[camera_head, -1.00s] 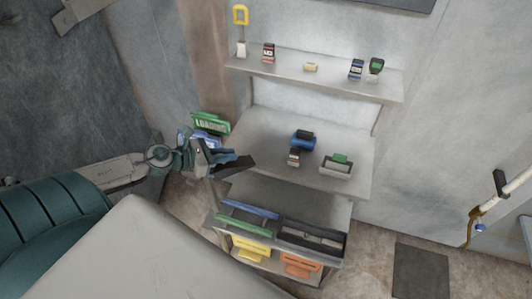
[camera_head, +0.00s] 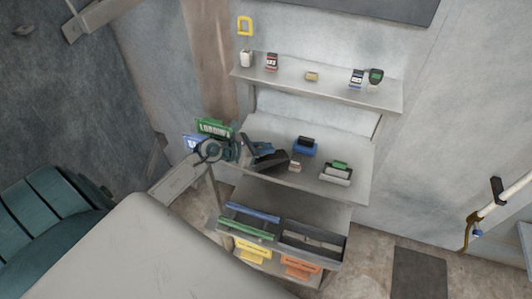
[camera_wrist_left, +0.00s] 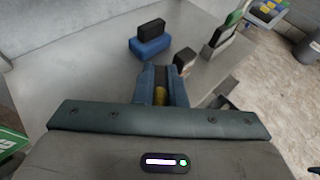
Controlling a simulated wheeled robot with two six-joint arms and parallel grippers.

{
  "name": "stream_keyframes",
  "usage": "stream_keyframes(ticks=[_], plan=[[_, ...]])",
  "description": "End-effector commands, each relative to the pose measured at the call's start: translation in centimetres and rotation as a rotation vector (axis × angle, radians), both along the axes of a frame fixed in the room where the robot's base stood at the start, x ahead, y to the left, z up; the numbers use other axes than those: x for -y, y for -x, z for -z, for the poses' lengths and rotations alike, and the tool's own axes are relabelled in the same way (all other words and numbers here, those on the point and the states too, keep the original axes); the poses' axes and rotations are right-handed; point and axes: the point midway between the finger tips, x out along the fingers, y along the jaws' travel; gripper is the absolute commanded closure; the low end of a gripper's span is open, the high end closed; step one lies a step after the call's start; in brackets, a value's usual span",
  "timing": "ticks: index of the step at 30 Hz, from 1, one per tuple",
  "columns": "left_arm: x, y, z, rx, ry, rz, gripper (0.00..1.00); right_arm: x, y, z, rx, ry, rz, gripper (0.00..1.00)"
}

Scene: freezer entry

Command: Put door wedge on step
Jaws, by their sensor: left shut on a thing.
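My left gripper (camera_head: 268,154) is over the left part of the middle shelf (camera_head: 345,189) in the head view. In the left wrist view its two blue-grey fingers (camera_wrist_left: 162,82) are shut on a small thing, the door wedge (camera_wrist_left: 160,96). Only a yellowish patch of it shows between the fingers; the rest is hidden. I cannot tell whether the wedge is clear of the shelf. I cannot pick out a step for certain. My right gripper is not in view.
A blue and black item (camera_head: 304,147), a small block (camera_head: 295,166) and a green-topped item (camera_head: 337,173) stand on the middle shelf. A green sign (camera_head: 215,128) is at its left. Bins (camera_head: 312,242) are below; an upper shelf (camera_head: 330,90) is above.

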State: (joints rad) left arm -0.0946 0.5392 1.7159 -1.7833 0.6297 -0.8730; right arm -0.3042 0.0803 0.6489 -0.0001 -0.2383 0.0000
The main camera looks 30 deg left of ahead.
Motion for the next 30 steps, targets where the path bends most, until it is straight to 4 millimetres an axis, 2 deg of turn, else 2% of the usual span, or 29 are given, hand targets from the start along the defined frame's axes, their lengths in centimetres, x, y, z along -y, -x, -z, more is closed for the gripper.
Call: stream_keyframes(ticks=[1,6,14,15,18,30], plan=[[0.3,-0.5,0.2,0.000,0.003,-0.001,1.00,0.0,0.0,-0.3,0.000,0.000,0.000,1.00],[0.2,-0.3,2.9,-0.001,0.004,-0.002,1.00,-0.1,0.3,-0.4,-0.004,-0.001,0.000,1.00],[0.2,-0.3,3.5,0.002,0.001,0.001,1.00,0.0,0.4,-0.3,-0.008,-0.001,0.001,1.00],[0.2,-0.3,3.5,0.001,0.001,0.001,0.85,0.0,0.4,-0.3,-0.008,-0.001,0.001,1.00],[0.2,-0.3,3.5,0.001,0.001,0.001,0.68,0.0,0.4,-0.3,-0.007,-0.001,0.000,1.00],[-0.3,0.3,3.3,0.000,-0.002,0.001,0.68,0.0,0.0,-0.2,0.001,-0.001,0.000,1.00]])
